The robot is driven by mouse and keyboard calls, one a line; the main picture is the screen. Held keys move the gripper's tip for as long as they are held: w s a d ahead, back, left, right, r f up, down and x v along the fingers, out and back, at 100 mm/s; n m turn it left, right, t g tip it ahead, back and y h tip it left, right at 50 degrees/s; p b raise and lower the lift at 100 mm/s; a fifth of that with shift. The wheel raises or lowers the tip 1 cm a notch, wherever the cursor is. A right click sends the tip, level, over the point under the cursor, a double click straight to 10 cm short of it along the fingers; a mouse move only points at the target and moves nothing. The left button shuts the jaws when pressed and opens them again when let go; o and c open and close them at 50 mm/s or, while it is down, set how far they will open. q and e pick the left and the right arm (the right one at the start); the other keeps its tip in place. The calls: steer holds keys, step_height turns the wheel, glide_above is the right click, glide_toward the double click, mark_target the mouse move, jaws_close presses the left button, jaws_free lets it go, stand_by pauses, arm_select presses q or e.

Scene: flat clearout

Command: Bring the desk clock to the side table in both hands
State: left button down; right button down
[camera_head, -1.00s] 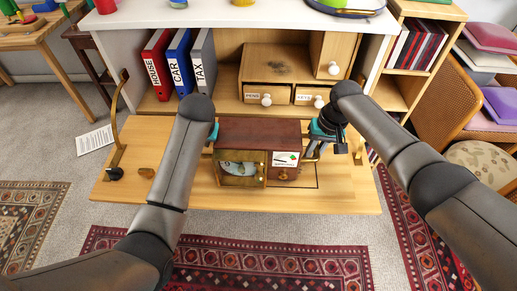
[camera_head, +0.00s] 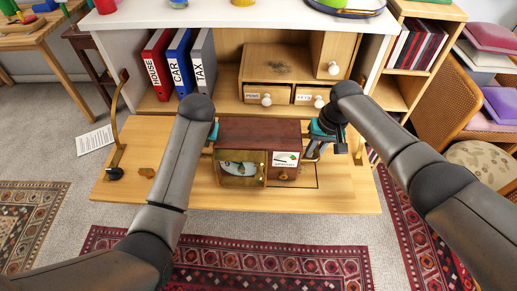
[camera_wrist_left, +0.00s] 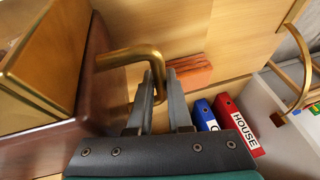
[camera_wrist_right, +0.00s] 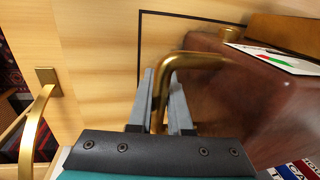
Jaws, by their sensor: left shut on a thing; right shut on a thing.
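The desk clock (camera_head: 258,131) is a dark reddish-brown wooden box with a brass-framed glass front and a white card on its face. It is on or just above the fold-down wooden desk flap (camera_head: 330,201); I cannot tell which. My left gripper (camera_head: 213,132) is at its left side. The left wrist view shows those fingers shut on a brass side handle (camera_wrist_left: 130,57). My right gripper (camera_head: 314,142) is at its right side, and the right wrist view shows it shut on the other brass handle (camera_wrist_right: 190,60). The side table is not clearly identifiable.
Red, blue and grey binders (camera_head: 181,62) stand in the cabinet behind. Small drawers (camera_head: 280,95) are beside them. A brass stay (camera_head: 122,125) rises at the flap's left. A wicker chair (camera_head: 445,100) is at the right. Patterned rugs (camera_head: 270,265) lie in front.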

arm_select(q)
steer(key=shift+w+r, duration=0.15)
steer(key=shift+r, duration=0.1)
arm_select(e)
steer(key=shift+w+r, duration=0.2)
arm_select(q)
steer(key=shift+r, duration=0.1)
arm_select(e)
steer(key=shift+r, duration=0.1)
